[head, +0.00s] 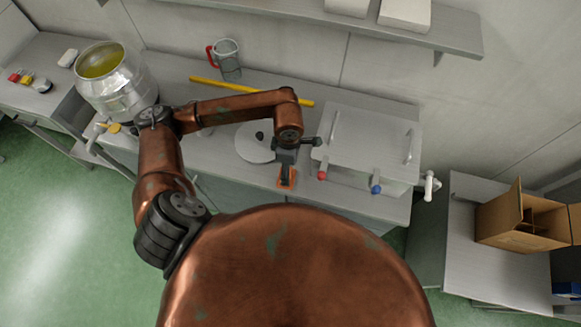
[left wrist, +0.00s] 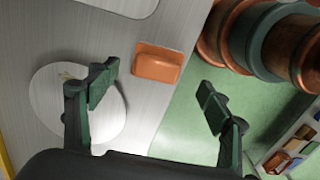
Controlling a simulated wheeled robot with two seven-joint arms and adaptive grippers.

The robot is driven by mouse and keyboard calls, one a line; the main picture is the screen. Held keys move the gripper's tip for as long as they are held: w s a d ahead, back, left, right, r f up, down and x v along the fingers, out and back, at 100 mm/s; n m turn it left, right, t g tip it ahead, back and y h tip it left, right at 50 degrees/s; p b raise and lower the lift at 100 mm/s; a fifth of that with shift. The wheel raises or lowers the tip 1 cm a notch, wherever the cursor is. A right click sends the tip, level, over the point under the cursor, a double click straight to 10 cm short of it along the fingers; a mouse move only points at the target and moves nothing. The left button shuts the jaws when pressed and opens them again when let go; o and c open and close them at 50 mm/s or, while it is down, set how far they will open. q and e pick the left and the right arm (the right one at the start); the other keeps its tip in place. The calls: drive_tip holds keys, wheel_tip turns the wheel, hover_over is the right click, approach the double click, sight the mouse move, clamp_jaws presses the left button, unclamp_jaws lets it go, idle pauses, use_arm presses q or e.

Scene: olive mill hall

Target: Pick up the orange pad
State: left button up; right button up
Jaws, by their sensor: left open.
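My right gripper is not in either view.
A white round disc (head: 250,143) lies left of the pad. The white box (head: 368,150) with red and blue knobs stands right of it. A yellow bar (head: 222,86) and a jug (head: 229,62) are farther back. A cardboard box (head: 515,222) stands at the right.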

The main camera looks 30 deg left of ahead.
use_arm(q)
drive_tip(key=shift+a+f, duration=0.1)
drive_tip(key=shift+f, duration=0.75)
drive_tip(key=shift+s+a+f+p, duration=0.3)
drive_tip(key=shift+s+f+p, duration=0.05)
drive_tip(key=shift+s+f, duration=0.25)
drive_tip(key=f, duration=0.2)
drive_tip(key=w+f, duration=0.1)
drive_tip(key=shift+a+p, duration=0.25)
drive_tip(key=shift+p, duration=0.05)
drive_tip(key=shift+s+f, duration=0.1)
drive_tip(key=shift+f, duration=0.6)
drive_tip(key=c, duration=1.2)
drive_tip(key=shift+c, duration=0.2)
drive_tip(key=shift+r, duration=0.5)
wheel_tip(320, 180, up, 2)
drive_tip(key=shift+r, duration=0.15)
drive_tip(key=s+a+r+b, duration=0.2)
drive_tip(key=s+a+r, duration=0.5)
drive_tip(key=s+r, duration=0.2)
drive_tip(key=shift+s+a+r+b, duration=0.35)
drive_tip(key=shift+s+a, duration=0.05)
drive_tip(key=shift+s, duration=0.8)
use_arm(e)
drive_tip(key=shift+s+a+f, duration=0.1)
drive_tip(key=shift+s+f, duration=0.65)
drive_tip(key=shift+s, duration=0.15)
